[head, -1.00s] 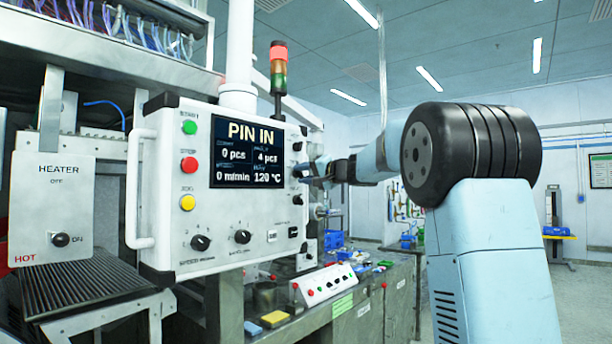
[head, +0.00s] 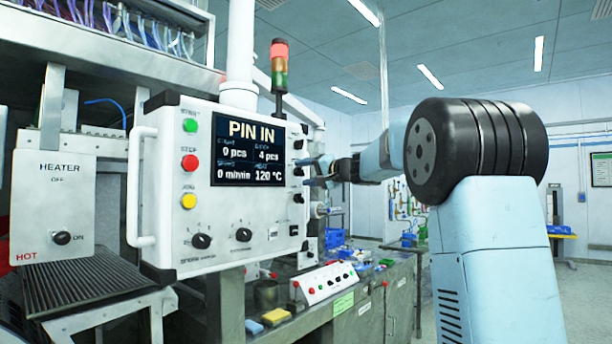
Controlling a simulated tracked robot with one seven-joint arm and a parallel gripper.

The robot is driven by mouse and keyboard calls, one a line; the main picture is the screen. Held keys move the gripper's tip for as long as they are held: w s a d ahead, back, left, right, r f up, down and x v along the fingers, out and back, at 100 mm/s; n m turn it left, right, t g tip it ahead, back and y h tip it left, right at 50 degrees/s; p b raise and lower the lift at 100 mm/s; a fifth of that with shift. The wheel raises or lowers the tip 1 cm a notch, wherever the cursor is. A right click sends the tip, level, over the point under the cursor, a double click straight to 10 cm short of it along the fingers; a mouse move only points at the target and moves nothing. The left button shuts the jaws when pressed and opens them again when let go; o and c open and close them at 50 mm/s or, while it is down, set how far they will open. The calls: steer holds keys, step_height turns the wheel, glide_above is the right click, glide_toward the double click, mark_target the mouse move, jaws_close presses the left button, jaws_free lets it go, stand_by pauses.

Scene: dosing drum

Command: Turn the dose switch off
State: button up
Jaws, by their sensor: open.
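The white control panel (head: 215,262) hangs at the left centre and its screen (head: 248,152) reads "PIN IN". Small knobs and switches line its right edge, and a small switch (head: 293,230) sits low on that side. The labels are too small to read, so I cannot tell which control is the dose switch or how it is set. My gripper (head: 314,174) is at the panel's right edge, with its dark fingers close to the right-hand controls. It is small in the picture. I see nothing held in it, and I cannot tell whether it touches a control.
A white handle (head: 139,190) stands out at the panel's left. A heater box (head: 50,190) marked HOT is at the far left. A small button box (head: 325,282) and a yellow block (head: 276,317) lie on the bench below. A signal tower (head: 279,68) stands behind the panel.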

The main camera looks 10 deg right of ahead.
steer(key=v, duration=1.3)
steer(key=shift+f, duration=0.1)
steer(key=s+a+f+n+g+h, duration=0.1)
steer(key=s+a+f+g+h, duration=0.15)
steer(key=s+a+f, duration=0.5)
steer(key=s+a+f+n+g+h, duration=0.15)
steer(key=s+a+f+g, duration=0.25)
steer(key=s+f, duration=0.65)
steer(key=s+d+f+n+g+h, duration=0.1)
steer(key=s+d+f+h, duration=0.1)
steer(key=s+f, duration=0.5)
steer(key=s+d+f+n+g+h, duration=0.1)
steer(key=s+d+f+h, duration=0.1)
steer(key=s+f+h, duration=0.2)
steer(key=s+f, duration=0.3)
steer(key=s, duration=0.5)
steer(key=shift+s+h, duration=0.2)
steer(key=shift+h, duration=0.1)
steer(key=shift+d+g, duration=0.1)
steer(key=shift+g, duration=0.15)
